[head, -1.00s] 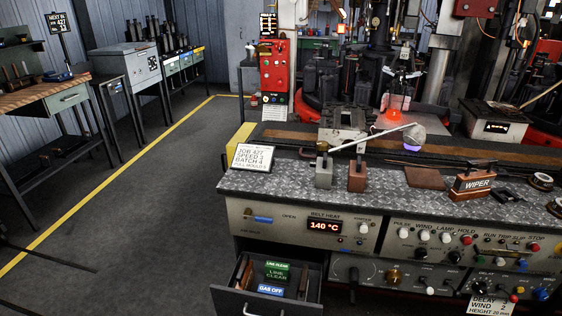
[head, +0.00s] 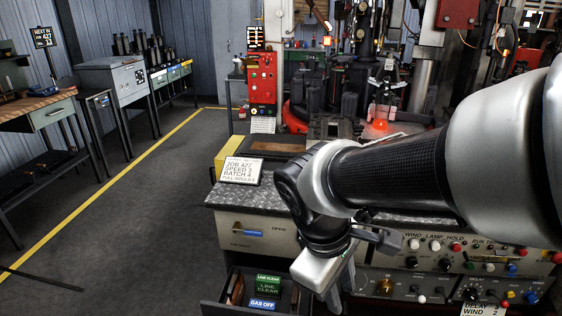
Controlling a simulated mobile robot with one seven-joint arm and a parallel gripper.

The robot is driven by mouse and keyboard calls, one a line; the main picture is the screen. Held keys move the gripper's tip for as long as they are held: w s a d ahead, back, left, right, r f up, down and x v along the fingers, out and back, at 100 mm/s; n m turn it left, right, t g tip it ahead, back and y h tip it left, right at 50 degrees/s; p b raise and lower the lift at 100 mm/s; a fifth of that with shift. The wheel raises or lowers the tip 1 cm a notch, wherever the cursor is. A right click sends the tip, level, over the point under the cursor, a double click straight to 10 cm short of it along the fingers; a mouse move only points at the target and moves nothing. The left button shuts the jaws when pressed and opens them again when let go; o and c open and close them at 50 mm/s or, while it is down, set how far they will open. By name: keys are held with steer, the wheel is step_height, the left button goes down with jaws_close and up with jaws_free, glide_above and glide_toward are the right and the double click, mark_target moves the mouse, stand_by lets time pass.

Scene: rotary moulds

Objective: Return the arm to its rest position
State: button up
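My arm (head: 390,172) reaches in from the right edge across the front of the bench in the head view. Its elbow-like dark joint sits above the bench edge and its end hangs down in front of the control panel. My gripper (head: 328,270) is at that lower end, a pale block with dark parts, just above the right side of the open drawer (head: 215,308). Its fingertips are not clear, so I cannot tell whether it is open or shut, or if it holds anything.
The bench (head: 228,196) carries a job sign (head: 241,170). The drawer holds a LINE CLEAR plate (head: 268,284) and a GAS OFF plate (head: 263,303). My arm hides much of the bench top. The floor (head: 150,215) at left is clear, beside a yellow line.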

steer(key=s+d+r+m+t+y+p, duration=0.1)
steer(key=d+r+m+t+p, duration=0.1)
steer(key=r+m+p, duration=0.3)
steer(key=s+d+r+m+t+y+p, duration=0.1)
steer(key=r+m+p, duration=0.4)
steer(key=r+p, duration=0.7)
step_height(320, 180, up, 9)
steer(key=shift+s+d+r+t+y+p, duration=0.15)
steer(key=shift+d+t+y+p, duration=0.2)
steer(key=shift+d+t+y, duration=0.2)
steer(key=shift+a, duration=0.15)
